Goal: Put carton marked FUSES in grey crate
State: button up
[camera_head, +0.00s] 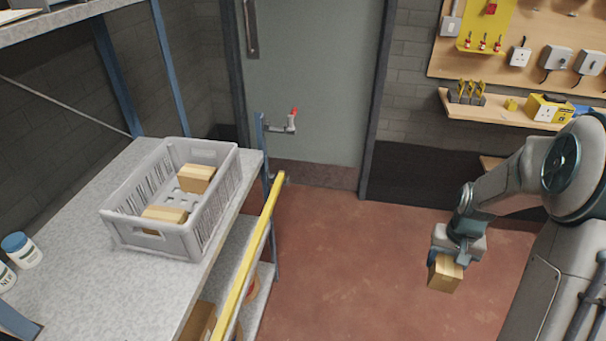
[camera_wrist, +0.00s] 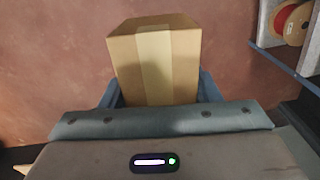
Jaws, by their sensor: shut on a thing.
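My gripper (camera_head: 453,258) is shut on a small brown carton (camera_head: 444,275) and holds it in the air over the red floor, to the right of the shelf. In the wrist view the carton (camera_wrist: 155,65) sits between the two blue fingers, with a paler tape strip down its middle. No marking is readable on the faces I see, so I cannot tell if it says FUSES. The grey crate (camera_head: 203,228) stands on the shelf at the left, open at the top. It has slatted walls and holds two cartons, one at the back (camera_head: 197,178) and one at the front (camera_head: 163,216).
The shelf top (camera_head: 75,225) carries white tubs with a blue lid (camera_head: 20,250) at left. Open floor lies between the shelf and my arm.

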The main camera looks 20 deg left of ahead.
aim_at(181, 194)
jog(key=i, duration=1.9)
jog(key=u, duration=3.2)
